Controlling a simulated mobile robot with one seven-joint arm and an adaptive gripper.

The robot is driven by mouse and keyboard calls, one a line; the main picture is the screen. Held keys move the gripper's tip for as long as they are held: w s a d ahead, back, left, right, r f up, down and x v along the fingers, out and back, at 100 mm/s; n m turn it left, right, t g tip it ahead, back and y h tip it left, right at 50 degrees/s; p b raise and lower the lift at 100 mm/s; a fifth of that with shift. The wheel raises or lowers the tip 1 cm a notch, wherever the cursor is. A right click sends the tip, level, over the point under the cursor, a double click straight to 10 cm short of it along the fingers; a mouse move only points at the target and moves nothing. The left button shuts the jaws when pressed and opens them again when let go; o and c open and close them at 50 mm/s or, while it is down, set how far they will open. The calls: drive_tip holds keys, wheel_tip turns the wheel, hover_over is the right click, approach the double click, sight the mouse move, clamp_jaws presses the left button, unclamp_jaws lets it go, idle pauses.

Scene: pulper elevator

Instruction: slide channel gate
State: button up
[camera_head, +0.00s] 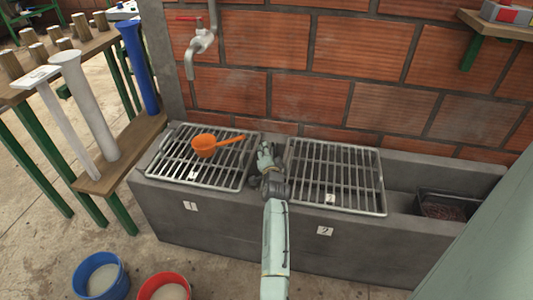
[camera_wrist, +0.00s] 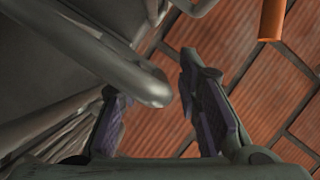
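The concrete channel (camera_head: 230,232) runs along the brick wall, with grate 1 (camera_head: 184,176) on the left and grate 2 (camera_head: 345,198) on the right. I cannot pick out a separate gate; my arm covers part of the gap between the grates. My gripper (camera_head: 266,150) is at this gap, near the wall side. In the wrist view my gripper (camera_wrist: 160,108) has its two fingers spread apart. A grey metal bar with a rounded end (camera_wrist: 148,88) shows beside the left finger and reaches toward the space between the fingers. I cannot tell whether it touches them.
An orange ladle (camera_head: 206,146) lies on grate 1; its handle end also shows in the wrist view (camera_wrist: 272,18). A tap (camera_head: 202,40) hangs above. A dark tray (camera_head: 440,204) sits at the channel's right end. Blue (camera_head: 122,276) and red (camera_head: 139,291) buckets stand in front.

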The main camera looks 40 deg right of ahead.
clamp_jaws()
idle(0.7)
